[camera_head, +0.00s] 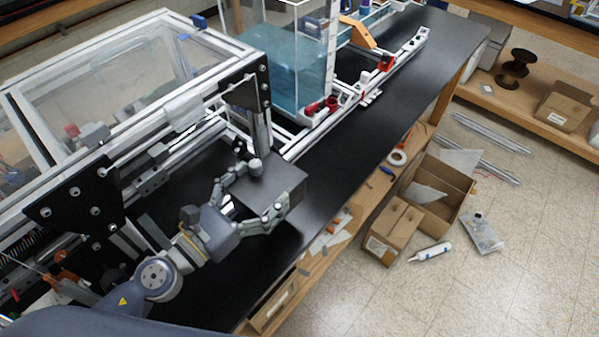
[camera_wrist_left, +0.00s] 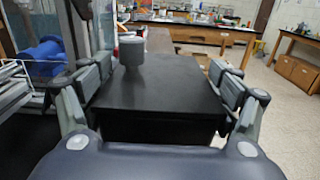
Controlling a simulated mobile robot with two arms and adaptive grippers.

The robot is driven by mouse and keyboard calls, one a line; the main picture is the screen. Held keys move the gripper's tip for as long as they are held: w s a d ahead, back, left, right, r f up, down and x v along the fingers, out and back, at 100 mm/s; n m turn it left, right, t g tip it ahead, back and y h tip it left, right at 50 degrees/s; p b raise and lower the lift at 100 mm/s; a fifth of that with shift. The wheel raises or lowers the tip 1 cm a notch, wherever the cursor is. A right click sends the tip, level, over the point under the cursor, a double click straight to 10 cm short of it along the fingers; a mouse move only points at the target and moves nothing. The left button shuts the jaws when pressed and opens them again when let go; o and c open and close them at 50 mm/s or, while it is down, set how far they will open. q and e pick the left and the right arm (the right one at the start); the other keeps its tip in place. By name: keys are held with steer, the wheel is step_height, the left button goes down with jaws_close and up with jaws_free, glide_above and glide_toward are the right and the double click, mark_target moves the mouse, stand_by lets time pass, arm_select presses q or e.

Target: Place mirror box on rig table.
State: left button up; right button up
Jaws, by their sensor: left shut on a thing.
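The mirror box (camera_head: 270,187) is a dark, flat-topped box with a small grey cylindrical knob on top. My left gripper (camera_head: 252,204) is shut on it, with one finger on each side. In the left wrist view the box (camera_wrist_left: 160,88) fills the space between the fingers of my left gripper (camera_wrist_left: 165,95), and the knob stands up on its top at the left. The black rig table (camera_head: 335,165) runs diagonally under the box. I cannot tell whether the box touches the table top. My right gripper is not in view.
A clear-walled frame (camera_head: 120,90) of metal extrusions stands at the left, close to my arm. A tank of blue liquid (camera_head: 297,70) and a rail with red parts (camera_head: 385,62) lie beyond. Open cardboard boxes (camera_head: 440,190) stand on the floor at the right. The table's right strip is clear.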

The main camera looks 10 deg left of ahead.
arm_select(q)
steer(key=f+b, duration=0.2)
steer(key=f, duration=0.1)
steer(key=s+f+b, duration=0.1)
steer(key=f+b, duration=0.1)
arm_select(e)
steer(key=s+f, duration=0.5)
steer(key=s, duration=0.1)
arm_select(q)
steer(key=shift+w+f+b, duration=0.2)
steer(key=shift+f+b, duration=0.6)
steer(key=shift+f, duration=0.15)
step_height(320, 180, down, 2)
steer(key=shift+f+b, duration=0.2)
steer(key=shift+b, duration=0.6)
steer(key=shift+f, duration=0.2)
steer(key=shift+r, duration=0.1)
steer(key=o, duration=1.8)
steer(key=shift+o, duration=1.1)
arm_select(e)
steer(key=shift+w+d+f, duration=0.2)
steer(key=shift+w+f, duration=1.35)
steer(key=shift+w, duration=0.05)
